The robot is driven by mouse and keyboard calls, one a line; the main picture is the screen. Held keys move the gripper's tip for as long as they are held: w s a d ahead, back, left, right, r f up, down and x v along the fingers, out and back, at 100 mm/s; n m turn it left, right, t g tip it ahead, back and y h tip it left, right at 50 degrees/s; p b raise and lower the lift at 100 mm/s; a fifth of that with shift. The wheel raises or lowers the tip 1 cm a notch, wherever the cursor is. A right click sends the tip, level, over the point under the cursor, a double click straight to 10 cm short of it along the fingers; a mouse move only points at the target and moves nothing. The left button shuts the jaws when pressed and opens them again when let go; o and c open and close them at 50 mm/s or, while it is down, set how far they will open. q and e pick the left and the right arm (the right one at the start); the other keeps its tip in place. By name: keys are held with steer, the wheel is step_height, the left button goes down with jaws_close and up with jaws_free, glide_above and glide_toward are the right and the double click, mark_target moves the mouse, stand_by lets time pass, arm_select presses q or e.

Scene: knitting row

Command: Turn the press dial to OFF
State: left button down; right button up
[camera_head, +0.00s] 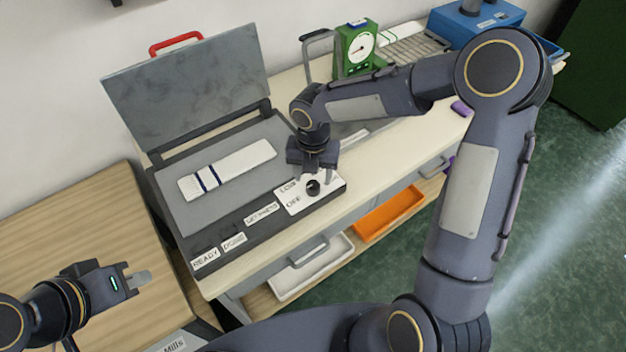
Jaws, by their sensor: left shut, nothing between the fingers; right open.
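The press (185,205) stands open on the bench with its lid (190,85) raised at the back. Its black dial (313,188) sits on a white plate (295,205) at the right of the front panel. "LOW" and "OFF" can be read on the plate; other marks and the dial's pointer are hidden or too small to read. My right gripper (315,176) points down right over the dial, open, its fingers close around or beside it; I cannot tell if they touch. My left gripper (140,278) is shut and empty at lower left, over the wooden table.
A white strip with blue stripes (227,170) lies on the press bed. Labels including "READY" (205,259) line the front panel. A green dial scale (357,48) and a blue box (475,20) stand behind. An orange bin (388,215) and white bin (312,268) sit below.

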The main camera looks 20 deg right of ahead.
mark_target(313, 184)
step_height(313, 184, up, 5)
steer(key=shift+f, duration=0.2)
stand_by(0.4)
steer(key=shift+s+d+r, duration=0.1)
steer(key=s+d+r+m+t+y, duration=0.1)
steer(key=s+d+r+m, duration=0.35)
steer(key=m, duration=0.35)
steer(key=s+d+r+m+t, duration=0.1)
steer(key=s+d+r+m, duration=0.2)
steer(key=s+m, duration=0.35)
steer(key=s+r+m+t+y, duration=0.1)
steer(key=s+m+t+y, duration=0.1)
steer(key=s+m, duration=0.9)
steer(key=shift+m+t+y, duration=0.4)
steer(key=shift+m+t, duration=0.4)
steer(key=shift+m, duration=2.85)
